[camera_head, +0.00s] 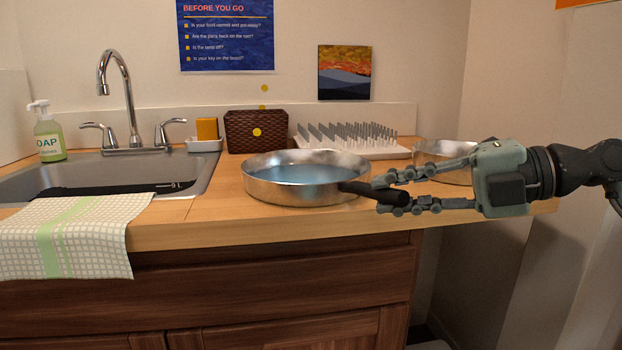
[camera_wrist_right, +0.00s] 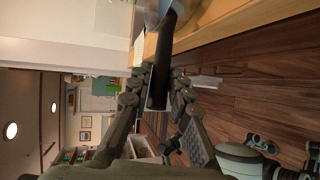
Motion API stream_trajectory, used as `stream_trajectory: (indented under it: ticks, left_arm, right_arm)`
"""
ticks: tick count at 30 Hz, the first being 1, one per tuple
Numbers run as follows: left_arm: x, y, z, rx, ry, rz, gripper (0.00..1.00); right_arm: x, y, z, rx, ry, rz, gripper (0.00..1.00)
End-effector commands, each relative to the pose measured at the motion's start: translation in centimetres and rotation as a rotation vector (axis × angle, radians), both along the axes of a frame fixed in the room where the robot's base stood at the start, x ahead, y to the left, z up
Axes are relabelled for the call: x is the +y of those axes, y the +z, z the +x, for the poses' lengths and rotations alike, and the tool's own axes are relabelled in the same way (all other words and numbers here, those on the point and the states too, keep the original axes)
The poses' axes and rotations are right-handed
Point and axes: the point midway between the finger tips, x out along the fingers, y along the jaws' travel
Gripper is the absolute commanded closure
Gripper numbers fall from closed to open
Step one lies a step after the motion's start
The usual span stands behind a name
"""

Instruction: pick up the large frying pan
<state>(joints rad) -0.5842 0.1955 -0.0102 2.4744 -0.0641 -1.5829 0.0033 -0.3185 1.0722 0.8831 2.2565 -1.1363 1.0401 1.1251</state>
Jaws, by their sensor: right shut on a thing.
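The large frying pan (camera_head: 262,190) is a round silver pan with a bluish inside and a black handle. It looks level at the front of the wooden counter; I cannot tell if its base touches the wood. My right gripper (camera_head: 383,192) comes in from the right and is shut on the black handle, which sticks out between its fingers. In the right wrist view, the dark handle (camera_wrist_right: 158,84) runs between the fingers (camera_wrist_right: 156,90), with only a bit of the pan at the top edge. My left gripper is not in view.
A second metal pan (camera_head: 445,153) stands behind my right gripper, partly hidden. A white spiked rack (camera_head: 350,152) and brown basket (camera_head: 257,145) stand behind the large pan. A sink (camera_head: 90,175), soap bottle (camera_head: 48,138) and checked towel (camera_head: 90,225) are at the left.

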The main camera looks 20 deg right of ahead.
Motion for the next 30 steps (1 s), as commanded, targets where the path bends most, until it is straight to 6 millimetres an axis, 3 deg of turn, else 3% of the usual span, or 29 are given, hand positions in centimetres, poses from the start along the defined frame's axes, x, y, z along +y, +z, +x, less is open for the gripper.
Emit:
stream_trajectory:
  ticks: [17, 30]
  left_arm:
    - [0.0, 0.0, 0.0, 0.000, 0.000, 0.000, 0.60]
    - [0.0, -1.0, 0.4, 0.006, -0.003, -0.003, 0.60]
  right_arm:
    - [-0.1, 0.9, 0.0, -0.008, -0.002, 0.001, 1.00]
    - [-0.1, 4.7, 0.0, -0.013, -0.002, 0.001, 1.00]
